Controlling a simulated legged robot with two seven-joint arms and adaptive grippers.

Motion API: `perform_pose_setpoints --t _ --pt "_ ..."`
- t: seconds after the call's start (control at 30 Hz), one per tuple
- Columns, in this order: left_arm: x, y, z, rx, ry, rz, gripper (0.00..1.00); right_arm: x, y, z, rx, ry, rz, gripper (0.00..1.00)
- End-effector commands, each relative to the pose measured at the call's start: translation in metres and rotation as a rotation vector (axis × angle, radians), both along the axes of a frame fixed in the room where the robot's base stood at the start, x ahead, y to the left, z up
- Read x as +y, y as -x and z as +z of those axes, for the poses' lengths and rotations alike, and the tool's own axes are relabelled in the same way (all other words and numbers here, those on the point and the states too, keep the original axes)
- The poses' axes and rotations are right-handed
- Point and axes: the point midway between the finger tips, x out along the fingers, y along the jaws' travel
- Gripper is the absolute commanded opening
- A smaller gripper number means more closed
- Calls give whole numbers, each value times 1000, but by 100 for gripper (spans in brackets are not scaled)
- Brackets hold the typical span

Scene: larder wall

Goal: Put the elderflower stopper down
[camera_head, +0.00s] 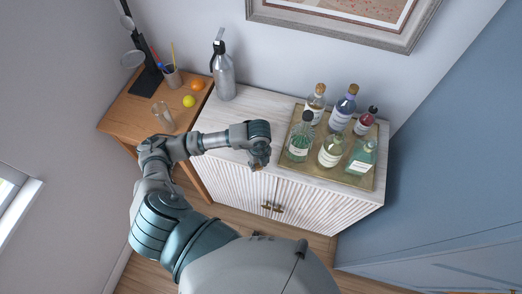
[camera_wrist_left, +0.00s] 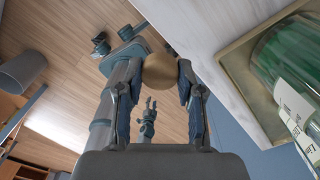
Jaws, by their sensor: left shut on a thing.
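My left gripper (camera_head: 259,166) is shut on the stopper, a round tan knob (camera_wrist_left: 160,71) held between its two fingers in the left wrist view. In the head view the gripper is over the front edge of the white cabinet (camera_head: 222,118), left of the brass tray (camera_head: 289,163). The stopper is mostly hidden by the gripper there. Several bottles stand on the tray, among them a square green one (camera_head: 361,163) at its front right. What looks like my right gripper (camera_wrist_left: 149,104) shows small and far off in the left wrist view; its jaws are unclear.
A grey siphon bottle (camera_head: 223,75) stands at the cabinet's back left. The cabinet top between it and the tray is largely bare. A wooden desk (camera_head: 132,108) on the left holds a glass (camera_head: 163,116), a lemon (camera_head: 189,101), an orange (camera_head: 197,84) and a pencil cup (camera_head: 172,77).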

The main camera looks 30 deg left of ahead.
Motion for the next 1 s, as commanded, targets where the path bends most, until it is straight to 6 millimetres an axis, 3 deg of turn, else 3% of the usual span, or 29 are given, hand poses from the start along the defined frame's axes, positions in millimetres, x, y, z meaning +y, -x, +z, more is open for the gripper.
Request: perform_pose_setpoints --t 0.1,0.3,0.47,0.7,0.87,0.9,1.0 --pt "10 -32 0 0 0 3 21 -2 0 8 0 2 1 40" --pt "23 -63 -5 1 1 -1 21 -9 -2 13 -2 10 3 40" --pt "27 -67 -12 2 2 -3 21 -13 -3 15 -3 16 4 40" --pt "26 -67 -41 1 2 -3 21 -16 -4 23 -5 19 3 40" --pt "26 -67 -42 0 1 -3 21 -14 -4 22 -6 17 2 40" --pt "26 -67 -42 0 1 -3 42 -14 -4 22 -5 15 3 40" --pt "26 -67 -42 1 1 -3 62 -10 -4 22 -6 12 1 40"
